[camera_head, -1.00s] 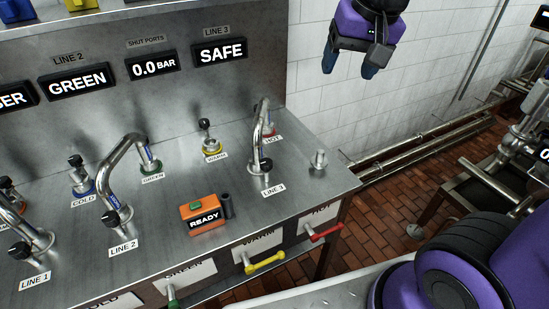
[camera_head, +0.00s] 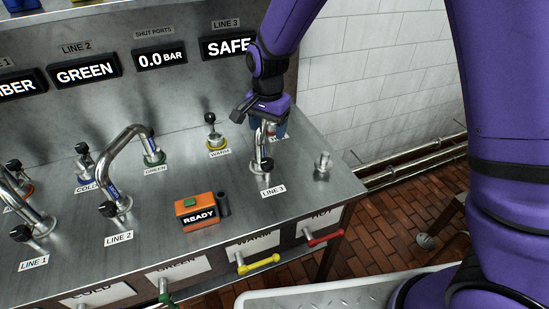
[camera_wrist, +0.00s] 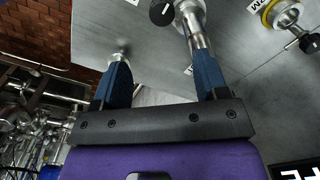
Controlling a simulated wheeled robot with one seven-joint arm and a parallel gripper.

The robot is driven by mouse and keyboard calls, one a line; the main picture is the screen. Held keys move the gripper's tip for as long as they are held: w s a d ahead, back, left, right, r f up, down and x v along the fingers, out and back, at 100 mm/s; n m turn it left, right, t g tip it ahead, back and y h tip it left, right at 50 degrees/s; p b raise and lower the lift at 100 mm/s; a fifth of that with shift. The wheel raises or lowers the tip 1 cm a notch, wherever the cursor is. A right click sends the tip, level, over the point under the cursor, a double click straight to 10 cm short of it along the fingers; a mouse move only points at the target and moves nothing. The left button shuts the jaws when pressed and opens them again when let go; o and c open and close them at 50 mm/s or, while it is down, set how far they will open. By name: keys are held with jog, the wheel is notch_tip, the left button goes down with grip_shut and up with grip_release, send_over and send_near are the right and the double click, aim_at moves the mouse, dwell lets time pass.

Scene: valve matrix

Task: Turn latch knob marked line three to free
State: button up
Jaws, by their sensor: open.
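The line 3 knob (camera_head: 267,165) is a small black knob at the foot of a bent steel pipe (camera_head: 259,150), beside the LINE 3 label (camera_head: 272,191). The display above LINE 3 (camera_head: 226,46) reads SAFE. My gripper (camera_head: 270,130) points down over the pipe's far end by the HOT port, which it mostly hides. In the wrist view my gripper (camera_wrist: 163,62) has its two blue fingers apart, with no knob between them. The pipe (camera_wrist: 197,30) runs up just beyond the right finger; a black knob (camera_wrist: 162,12) shows at the top edge.
A bare steel stub (camera_head: 322,165) stands right of line 3. The warm port (camera_head: 212,141) is to the left. An orange READY box (camera_head: 198,212) sits on the bench in front. The line 2 pipe (camera_head: 122,165) arches further left. Red and yellow handles stick out from the bench front.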

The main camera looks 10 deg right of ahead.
aim_at(267, 161)
jog(key=f, duration=1.2)
jog(key=shift+w+a+f, duration=0.1)
jog(key=shift+a+f, duration=0.05)
jog(key=shift+a, duration=0.1)
jog(key=shift+c, duration=0.5)
jog(key=c, duration=0.8)
